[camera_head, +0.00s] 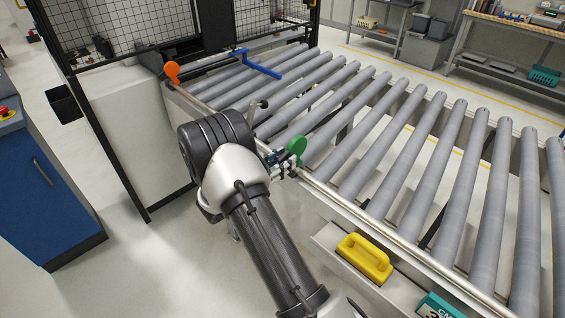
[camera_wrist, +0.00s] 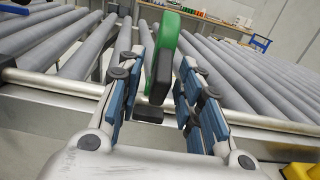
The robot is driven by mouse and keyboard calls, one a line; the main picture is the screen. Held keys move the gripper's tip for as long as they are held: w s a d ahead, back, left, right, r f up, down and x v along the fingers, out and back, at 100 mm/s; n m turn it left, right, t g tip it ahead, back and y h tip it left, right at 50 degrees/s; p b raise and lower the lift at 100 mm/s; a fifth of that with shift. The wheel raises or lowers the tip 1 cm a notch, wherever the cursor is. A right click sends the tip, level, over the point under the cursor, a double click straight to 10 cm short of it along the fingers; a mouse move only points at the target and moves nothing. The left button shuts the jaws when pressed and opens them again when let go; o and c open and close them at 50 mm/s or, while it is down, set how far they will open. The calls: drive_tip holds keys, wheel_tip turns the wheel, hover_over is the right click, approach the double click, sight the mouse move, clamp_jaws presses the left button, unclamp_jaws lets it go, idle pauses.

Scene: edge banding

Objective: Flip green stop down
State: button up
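The green stop (camera_head: 297,147) stands upright at the near edge of the roller conveyor, beside the end of my arm. In the wrist view the green stop (camera_wrist: 168,35) rises between my two blue-padded fingers, with a black block on its near side. My gripper (camera_wrist: 165,85) is open, with one finger on each side of the stop and visible gaps. Whether either finger touches it is hard to tell. In the head view my gripper (camera_head: 277,160) is partly hidden by my wrist.
The roller conveyor (camera_head: 395,150) runs along the right. An orange stop (camera_head: 172,70) and a blue bar (camera_head: 262,65) are at its far end. A yellow handled tool (camera_head: 364,257) lies on a ledge below the near rail. A blue cabinet (camera_head: 40,185) stands left; floor between is free.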

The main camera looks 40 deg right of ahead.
drive_tip(key=shift+c, duration=0.2)
clamp_jaws()
idle(0.6)
